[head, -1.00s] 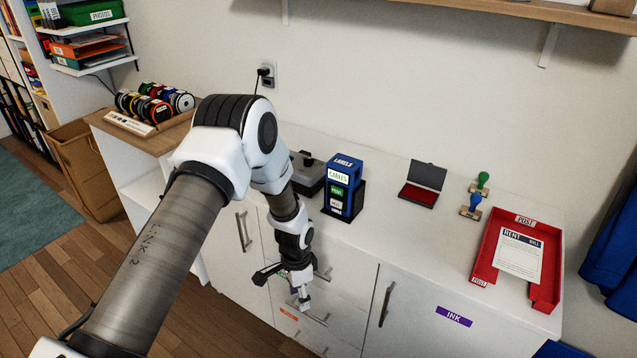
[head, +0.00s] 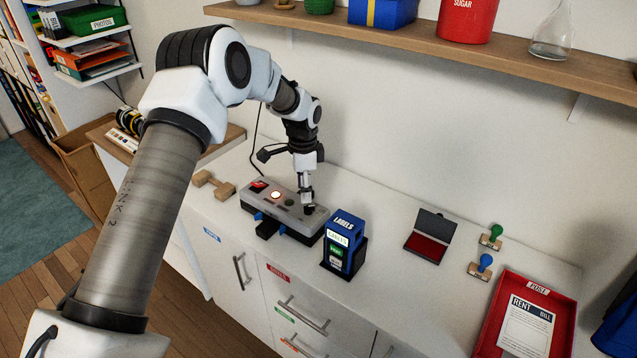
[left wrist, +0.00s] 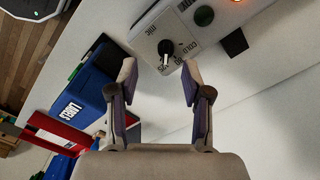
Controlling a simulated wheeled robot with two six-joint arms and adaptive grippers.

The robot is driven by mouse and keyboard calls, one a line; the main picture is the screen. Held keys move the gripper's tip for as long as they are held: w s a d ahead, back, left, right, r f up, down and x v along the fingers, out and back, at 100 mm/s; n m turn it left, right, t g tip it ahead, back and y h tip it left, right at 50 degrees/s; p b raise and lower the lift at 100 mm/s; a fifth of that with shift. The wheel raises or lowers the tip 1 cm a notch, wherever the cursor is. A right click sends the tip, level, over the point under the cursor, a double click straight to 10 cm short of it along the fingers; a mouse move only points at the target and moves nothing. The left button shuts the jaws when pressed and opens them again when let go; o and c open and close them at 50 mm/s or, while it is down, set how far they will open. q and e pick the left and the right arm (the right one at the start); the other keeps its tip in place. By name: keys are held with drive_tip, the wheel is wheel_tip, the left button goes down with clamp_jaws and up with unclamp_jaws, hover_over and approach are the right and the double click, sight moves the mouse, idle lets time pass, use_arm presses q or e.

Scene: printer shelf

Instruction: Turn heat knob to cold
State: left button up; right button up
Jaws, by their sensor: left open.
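The grey machine (head: 262,202) stands on the white counter in the head view, with a red switch, a lit lamp and a dark green button on top. Its heat knob (left wrist: 166,47) is black with a white pointer and shows in the left wrist view, with small printed labels around it; one beside it seems to read COLD. My left gripper (left wrist: 159,74) is open, its two fingers apart on either side of the knob's line, with nothing between them. In the head view my left gripper (head: 306,196) is over the machine's right end and partly hides the knob. My right gripper is out of view.
A blue labels box (head: 345,243) stands close to the machine's right end. A wooden dumbbell-shaped piece (head: 214,185) lies to its left. An ink pad (head: 430,236), two stamps and a red post tray (head: 482,346) are farther right. A wall shelf (head: 400,28) runs above.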

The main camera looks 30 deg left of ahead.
sight(306, 207)
use_arm(q)
drive_tip(key=shift+w+a+f, duration=0.15)
drive_tip(key=shift+w+f, duration=0.05)
drive_tip(key=shift+w, duration=0.6)
drive_tip(key=f, duration=0.2)
drive_tip(key=f+p, duration=0.1)
drive_tip(key=f, duration=0.3)
drive_tip(key=shift+s+f+p, duration=0.15)
drive_tip(key=shift+s+p, duration=0.15)
drive_tip(key=shift+p, duration=0.05)
drive_tip(key=shift+w+f, duration=0.1)
drive_tip(key=shift+f, duration=0.05)
drive_tip(key=shift+c, duration=0.7)
drive_tip(key=shift+s, duration=0.2)
clamp_jaws()
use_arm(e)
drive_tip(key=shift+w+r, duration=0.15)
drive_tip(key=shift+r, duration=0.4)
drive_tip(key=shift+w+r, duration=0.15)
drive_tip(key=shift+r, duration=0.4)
